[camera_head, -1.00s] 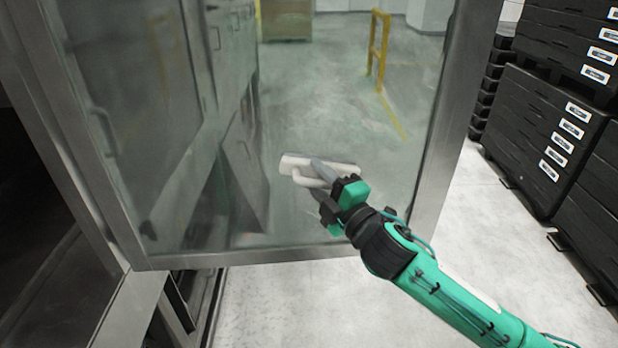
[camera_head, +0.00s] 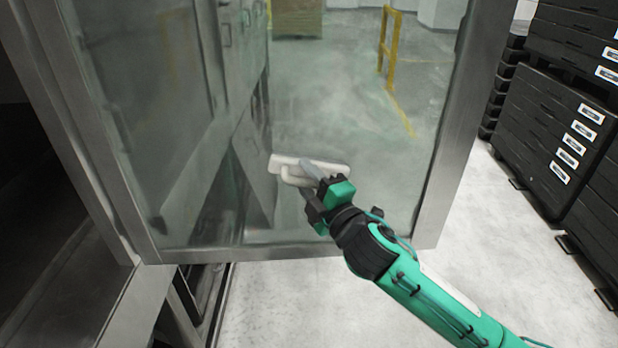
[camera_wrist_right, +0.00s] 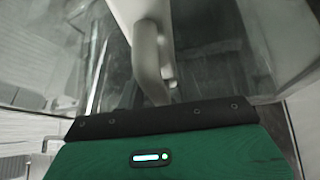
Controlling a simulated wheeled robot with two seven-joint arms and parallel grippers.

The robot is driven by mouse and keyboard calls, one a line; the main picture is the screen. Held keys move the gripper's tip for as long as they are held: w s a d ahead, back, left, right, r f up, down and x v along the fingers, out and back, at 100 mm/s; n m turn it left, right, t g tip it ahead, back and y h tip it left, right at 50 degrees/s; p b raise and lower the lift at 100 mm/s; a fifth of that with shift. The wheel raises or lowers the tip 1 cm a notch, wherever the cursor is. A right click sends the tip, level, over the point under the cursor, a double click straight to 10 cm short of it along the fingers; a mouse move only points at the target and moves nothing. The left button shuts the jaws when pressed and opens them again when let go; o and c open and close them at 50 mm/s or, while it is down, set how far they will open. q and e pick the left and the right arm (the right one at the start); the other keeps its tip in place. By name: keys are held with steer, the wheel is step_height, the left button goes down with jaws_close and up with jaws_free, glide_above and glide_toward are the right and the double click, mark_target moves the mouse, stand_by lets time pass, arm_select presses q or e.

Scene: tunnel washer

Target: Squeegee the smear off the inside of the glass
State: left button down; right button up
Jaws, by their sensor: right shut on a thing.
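The glass (camera_head: 400,190) is a large pane in a grey metal frame, filling the middle of the head view. A faint pale haze (camera_head: 310,105) shows on it above the squeegee; I cannot tell exactly where the smear ends. My right gripper (camera_head: 311,190) is shut on the handle of a pale squeegee (camera_head: 285,162) and holds it low against or close to the glass; contact is not clear. In the right wrist view the pale squeegee (camera_wrist_right: 150,50) extends up from the gripper, its far end cut off. My left gripper is not in view.
The metal frame (camera_head: 450,150) borders the pane. Stacked black crates (camera_head: 555,120) stand at the right. A yellow post (camera_head: 388,45) shows through the glass. A dark opening (camera_head: 50,200) lies at the left. Pale floor (camera_head: 470,260) is clear between door and crates.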

steer(key=shift+s, duration=0.55)
steer(key=s, duration=0.2)
steer(key=s+p, duration=0.1)
steer(key=shift+s+d, duration=0.25)
steer(key=shift+s, duration=0.65)
steer(key=shift+s+d+p, duration=0.15)
steer(key=shift+s+p, duration=0.15)
steer(key=shift+s, duration=1.15)
